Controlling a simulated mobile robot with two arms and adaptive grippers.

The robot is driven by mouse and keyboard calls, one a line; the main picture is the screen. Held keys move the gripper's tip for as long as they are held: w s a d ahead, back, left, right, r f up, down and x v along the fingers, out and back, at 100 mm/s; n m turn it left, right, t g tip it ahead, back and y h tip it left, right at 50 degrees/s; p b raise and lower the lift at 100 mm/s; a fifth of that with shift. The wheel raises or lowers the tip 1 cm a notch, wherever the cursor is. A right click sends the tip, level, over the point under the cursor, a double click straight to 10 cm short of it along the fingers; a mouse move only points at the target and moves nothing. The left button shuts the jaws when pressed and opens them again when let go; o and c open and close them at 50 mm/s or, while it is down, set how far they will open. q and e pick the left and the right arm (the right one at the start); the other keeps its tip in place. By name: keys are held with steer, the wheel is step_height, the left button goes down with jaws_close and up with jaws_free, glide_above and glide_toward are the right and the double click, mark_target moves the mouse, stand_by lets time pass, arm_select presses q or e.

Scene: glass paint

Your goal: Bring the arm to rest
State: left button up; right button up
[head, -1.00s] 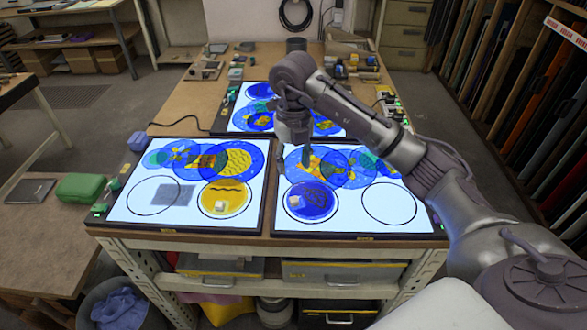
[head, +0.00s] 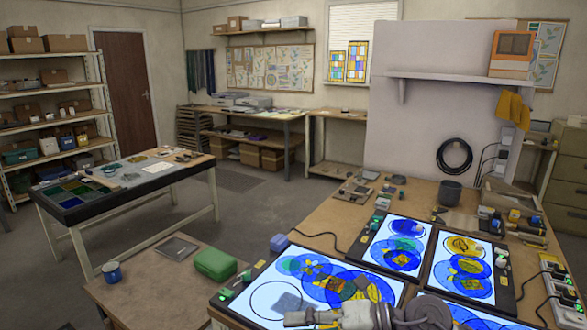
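In the head view, part of my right arm crosses the bottom edge, in front of the lit glass panels. What looks like its gripper end (head: 305,318) points left over the lower part of the front left panel (head: 262,297). Its fingers are cut off and too unclear to tell open from shut. I see nothing held. My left gripper is not in view. Two more lit panels with blue and yellow painted circles lie behind, the back left panel (head: 377,235) and the back right panel (head: 444,250). A fourth panel is mostly hidden at the bottom.
A green case (head: 215,263) and a blue mug (head: 112,271) sit on the low wooden table (head: 160,292) at left. A black pot (head: 450,192) and small tools stand at the back of the workbench (head: 340,215). Open floor (head: 260,210) lies beyond.

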steer(key=w+d+r+m+t, duration=0.2)
steer(key=d+r+m+t, duration=0.3)
steer(key=r+m+t, duration=0.7)
steer(key=s+d+f+m+t+h, duration=0.2)
steer(key=d+f+m+h, duration=1.2)
steer(key=f+m, duration=0.4)
steer(key=s+f+m+g, duration=0.2)
steer(key=s+f+g, duration=0.6)
steer(key=s, duration=0.4)
steer(key=s+f+m+g, duration=0.2)
steer(key=s+f+g, duration=0.3)
steer(key=s+f, duration=0.5)
step_height(320, 180, down, 25)
steer(key=s+g, duration=0.1)
steer(key=s, duration=0.2)
steer(key=s+d+f+g, duration=0.1)
steer(key=s+d+f, duration=0.1)
steer(key=s+f, duration=1.3)
steer(key=shift+s+d+f+h, duration=0.3)
steer(key=shift+s+d+h, duration=0.1)
steer(key=shift+s, duration=0.25)
